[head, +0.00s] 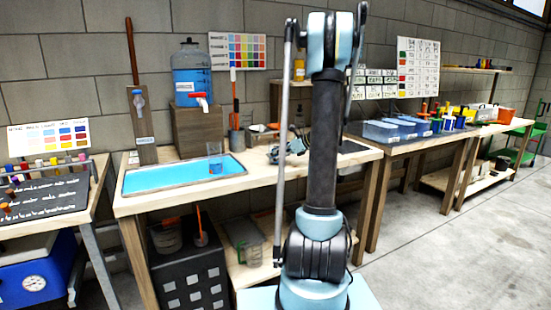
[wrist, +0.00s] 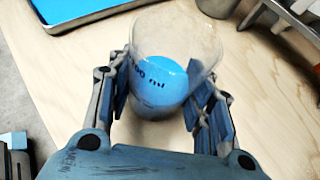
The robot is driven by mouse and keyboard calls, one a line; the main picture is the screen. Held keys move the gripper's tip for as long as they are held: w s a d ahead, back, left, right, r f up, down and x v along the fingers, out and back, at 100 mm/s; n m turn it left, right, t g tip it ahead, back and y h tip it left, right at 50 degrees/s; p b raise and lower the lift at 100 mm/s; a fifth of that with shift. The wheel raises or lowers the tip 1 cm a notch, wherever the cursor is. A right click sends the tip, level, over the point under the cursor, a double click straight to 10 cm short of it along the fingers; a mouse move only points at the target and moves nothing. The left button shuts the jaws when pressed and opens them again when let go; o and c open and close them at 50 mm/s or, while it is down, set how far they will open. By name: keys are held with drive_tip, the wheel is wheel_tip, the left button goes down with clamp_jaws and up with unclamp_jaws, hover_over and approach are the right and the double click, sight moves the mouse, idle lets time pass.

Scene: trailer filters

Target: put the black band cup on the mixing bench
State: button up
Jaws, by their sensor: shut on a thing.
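In the wrist view, my gripper (wrist: 163,98) is shut on a clear cup (wrist: 172,40), one finger on each side. The cup looks blue low down and carries dark "ml" lettering. No black band can be made out on it. Pale wood lies under the cup; whether its base touches is unclear. In the head view, my gripper (head: 292,146) is low over the right part of the middle wooden bench (head: 262,178), partly behind my arm, and the held cup is not clear there. I cannot tell which bench is the mixing bench.
A blue-filled tray (head: 140,178) with a small cup (head: 215,164) lies on the bench's left. A blue water jug (head: 190,75) on a wooden block and several containers stand behind. Another bench (head: 395,148) with blue bins adjoins at right. Floor at right is clear.

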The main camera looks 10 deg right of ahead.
drive_tip(key=shift+f, duration=0.3)
drive_tip(key=o, duration=1.2)
